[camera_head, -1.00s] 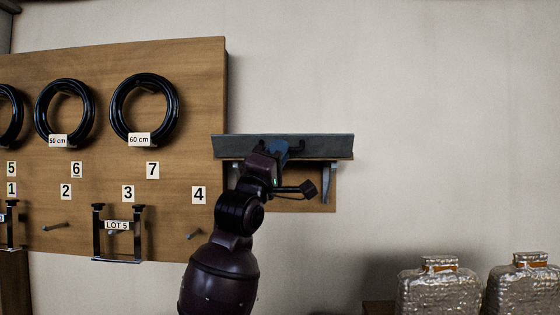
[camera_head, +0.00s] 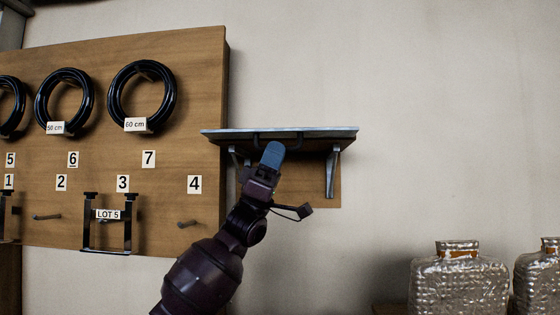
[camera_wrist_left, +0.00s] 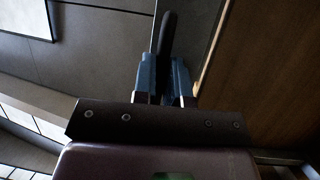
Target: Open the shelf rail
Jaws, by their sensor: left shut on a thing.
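The shelf rail (camera_head: 325,133) is a grey panel on the wall shelf right of the wooden board in the head view. It shows as a thin, nearly flat strip, with a dark handle (camera_head: 305,136) along its front. My left gripper (camera_head: 273,152) is at the left part of the handle, coming up from below. In the left wrist view, the blue fingers (camera_wrist_left: 165,78) are shut around the dark handle bar (camera_wrist_left: 168,38). The fingers hide part of the handle. My right gripper is not in view.
A wooden board (camera_head: 190,90) with black rings, number labels and pegs is close on the left. A bracket (camera_head: 332,172) supports the shelf. Textured bottles (camera_head: 460,285) stand at the lower right. The wall right of the shelf is clear.

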